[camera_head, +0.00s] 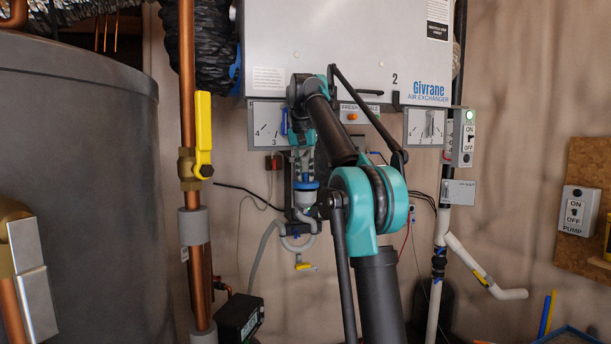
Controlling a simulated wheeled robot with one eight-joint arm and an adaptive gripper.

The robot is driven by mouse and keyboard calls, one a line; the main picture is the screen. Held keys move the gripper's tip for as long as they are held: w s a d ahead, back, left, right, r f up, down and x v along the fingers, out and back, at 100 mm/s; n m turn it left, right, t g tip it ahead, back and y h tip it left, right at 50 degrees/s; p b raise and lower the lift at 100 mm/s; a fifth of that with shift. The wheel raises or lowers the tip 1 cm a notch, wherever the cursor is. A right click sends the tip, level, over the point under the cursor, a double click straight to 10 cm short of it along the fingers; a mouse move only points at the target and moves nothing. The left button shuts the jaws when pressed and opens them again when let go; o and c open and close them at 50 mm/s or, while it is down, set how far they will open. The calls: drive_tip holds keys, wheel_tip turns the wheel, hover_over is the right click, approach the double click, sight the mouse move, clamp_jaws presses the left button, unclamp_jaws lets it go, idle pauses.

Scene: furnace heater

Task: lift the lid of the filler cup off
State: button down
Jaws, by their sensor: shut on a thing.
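The filler cup (304,201) is a small pale cup on grey curved piping below the air exchanger, left of my arm. Its blue lid (306,186) sits at the cup's top. My gripper (304,176) points down from above, with its fingers closed at the lid. The contact is small in view, and I cannot tell whether there is a gap between lid and cup. My arm covers the area just right of the cup.
The white air exchanger (340,45) hangs above. A copper pipe with a yellow valve handle (203,135) and a large grey tank (80,200) stand left. White pipes (470,262) and an ON/OFF switch box (464,138) are at right. A small yellow-handled valve (305,267) hangs below the cup.

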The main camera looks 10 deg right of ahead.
drive_tip(key=shift+r, duration=2)
drive_tip(key=shift+s, duration=0.15)
